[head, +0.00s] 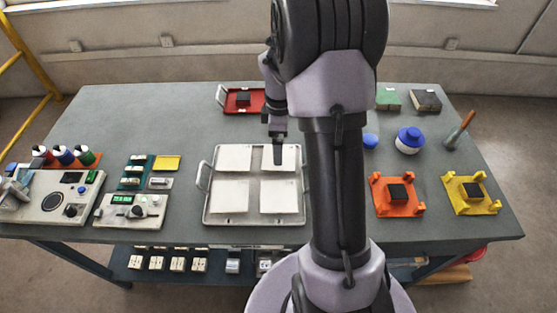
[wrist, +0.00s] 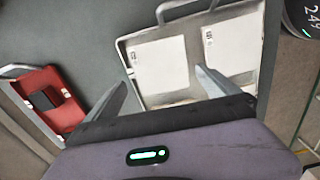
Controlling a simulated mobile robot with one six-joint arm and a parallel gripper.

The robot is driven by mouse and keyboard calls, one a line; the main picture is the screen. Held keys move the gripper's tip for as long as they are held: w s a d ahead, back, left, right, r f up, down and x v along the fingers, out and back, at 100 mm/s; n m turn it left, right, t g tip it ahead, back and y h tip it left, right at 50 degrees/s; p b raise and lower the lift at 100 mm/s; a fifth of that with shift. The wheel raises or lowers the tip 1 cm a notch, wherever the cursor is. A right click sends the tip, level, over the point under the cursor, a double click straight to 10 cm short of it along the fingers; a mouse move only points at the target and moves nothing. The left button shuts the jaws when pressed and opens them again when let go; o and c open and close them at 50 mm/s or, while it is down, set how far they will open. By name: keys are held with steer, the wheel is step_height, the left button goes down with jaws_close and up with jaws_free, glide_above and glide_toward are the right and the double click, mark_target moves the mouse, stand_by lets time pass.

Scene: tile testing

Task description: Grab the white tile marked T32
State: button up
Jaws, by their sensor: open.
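Several white square tiles lie flat on a pale tray: back left (head: 234,157), back right (head: 290,157), front left (head: 230,195) and front right (head: 280,196). The tray (head: 203,205) also shows in the wrist view (wrist: 190,93), with two tiles, one on the left (wrist: 160,65) and one on the right (wrist: 235,45). Their small dark marks are too small to read, so I cannot tell which is T32. My gripper (head: 278,154) is open and empty; its tip overlaps the back right tile in the head view. The wrist view shows its fingers (wrist: 160,90) apart.
A red tray (head: 230,107) with a dark block stands behind the tile tray. Instruments (head: 60,198) stand at the left. Orange (head: 398,210) and yellow (head: 470,208) fixtures and a blue-lidded jar (head: 409,142) stand at the right. The back left of the table is clear.

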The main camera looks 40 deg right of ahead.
step_height(320, 180, down, 5)
steer(key=shift+b, duration=1.2)
steer(key=shift+r, duration=0.1)
steer(key=c, duration=1.3)
steer(key=shift+r, duration=0.1)
